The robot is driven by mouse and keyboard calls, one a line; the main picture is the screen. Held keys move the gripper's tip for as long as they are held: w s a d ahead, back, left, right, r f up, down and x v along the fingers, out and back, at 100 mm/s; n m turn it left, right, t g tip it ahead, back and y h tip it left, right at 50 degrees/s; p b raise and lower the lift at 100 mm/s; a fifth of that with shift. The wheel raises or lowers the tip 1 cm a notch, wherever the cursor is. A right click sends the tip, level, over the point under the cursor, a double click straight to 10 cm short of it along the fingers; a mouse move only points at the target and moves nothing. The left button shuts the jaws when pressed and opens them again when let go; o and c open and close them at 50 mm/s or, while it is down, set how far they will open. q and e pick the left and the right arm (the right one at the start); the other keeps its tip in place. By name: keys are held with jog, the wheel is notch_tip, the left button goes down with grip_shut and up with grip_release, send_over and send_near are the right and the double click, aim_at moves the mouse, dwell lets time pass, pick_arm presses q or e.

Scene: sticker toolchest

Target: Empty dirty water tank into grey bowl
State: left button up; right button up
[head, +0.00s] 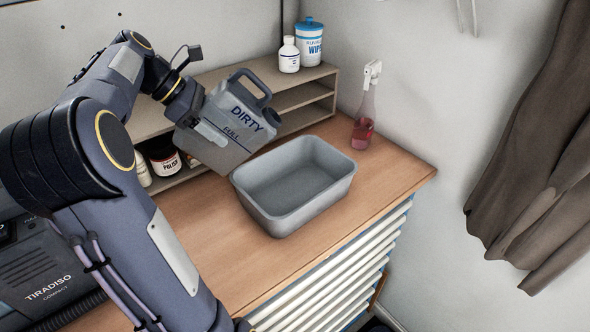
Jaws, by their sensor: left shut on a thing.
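The grey dirty water tank (225,132), marked "DIRTY" and "FULL", is held in the air by my left gripper (205,122). The tank is tilted, its handle at the top and its dark cap at the right. The gripper is shut on the tank's left side; its fingertips are partly hard to make out. The empty-looking grey bowl (262,215), a rectangular tub, stands on the wooden worktop just right of and below the tank. No water stream shows. My right gripper is not in view.
A shelf (303,95) behind holds a white bottle (289,56), a wipes tub (311,46) and a polish jar (165,162). A TIRADISO machine (40,265) is at left. The worktop (392,176) is clear right of the bowl.

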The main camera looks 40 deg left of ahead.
pick_arm(q)
jog(key=shift+s+d+r, duration=0.1)
jog(key=shift+r, duration=0.15)
jog(key=shift+w+f+g+y, duration=0.2)
jog(key=shift+g+y, duration=0.3)
jog(key=shift+s+d+f, duration=0.1)
jog(key=shift+f, duration=0.1)
jog(key=shift+f+g+y, duration=0.15)
jog(key=shift+g+y, duration=0.15)
jog(key=shift+y, duration=0.1)
jog(key=shift+d+f, duration=0.1)
jog(key=shift+w+f+g+y, duration=0.2)
jog(key=shift+w+g+y, duration=0.1)
jog(key=shift+g, duration=0.1)
jog(key=shift+s, duration=0.15)
jog(key=shift+f, duration=0.15)
